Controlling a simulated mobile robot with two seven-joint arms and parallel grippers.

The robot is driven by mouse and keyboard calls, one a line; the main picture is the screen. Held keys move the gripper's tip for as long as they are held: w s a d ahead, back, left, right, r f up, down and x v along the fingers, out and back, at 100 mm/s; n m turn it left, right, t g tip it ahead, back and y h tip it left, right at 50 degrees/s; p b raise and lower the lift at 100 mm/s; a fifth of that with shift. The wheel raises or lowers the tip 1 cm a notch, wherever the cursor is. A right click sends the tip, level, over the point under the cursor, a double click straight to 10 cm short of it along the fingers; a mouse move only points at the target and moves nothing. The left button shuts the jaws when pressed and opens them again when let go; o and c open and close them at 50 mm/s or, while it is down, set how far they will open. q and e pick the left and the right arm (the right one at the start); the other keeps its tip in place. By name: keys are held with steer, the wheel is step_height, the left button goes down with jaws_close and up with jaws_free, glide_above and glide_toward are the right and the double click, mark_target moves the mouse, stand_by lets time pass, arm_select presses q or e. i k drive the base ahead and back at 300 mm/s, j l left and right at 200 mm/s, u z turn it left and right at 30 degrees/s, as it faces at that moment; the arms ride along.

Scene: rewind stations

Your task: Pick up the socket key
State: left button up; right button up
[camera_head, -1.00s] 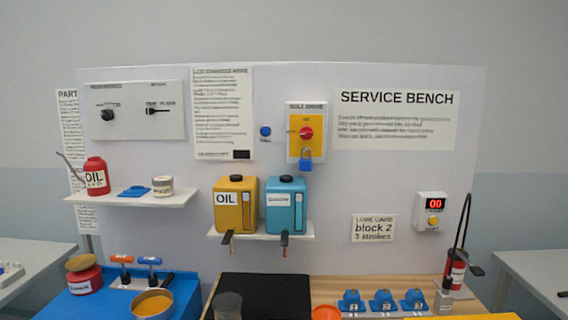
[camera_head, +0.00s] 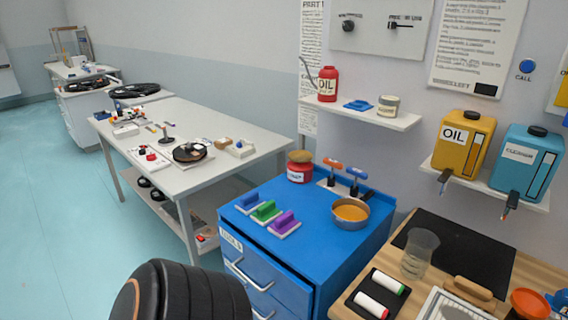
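Two T-handled tools stand upright in a pale holder (camera_head: 341,190) at the back of the blue cabinet top. One has an orange handle (camera_head: 332,164) and the other a blue handle (camera_head: 357,174). Their lower ends are hard to make out, so I cannot tell which one is the socket key. Neither of my grippers shows in the head view. A black ribbed part, apparently of my own arm, fills the bottom edge left of centre.
On the blue cabinet (camera_head: 330,240) are a pan of amber stuff (camera_head: 351,213), a red tin (camera_head: 300,168) and green (camera_head: 265,211) and purple (camera_head: 284,222) blocks. A wooden bench with a beaker (camera_head: 420,252) is right. A white table (camera_head: 235,130) stands left.

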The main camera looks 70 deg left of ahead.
mark_target(334, 163)
steer(key=j+u, duration=0.15)
steer(key=u, duration=1.6)
steer(key=z, duration=2.35)
steer(key=u, duration=2.35)
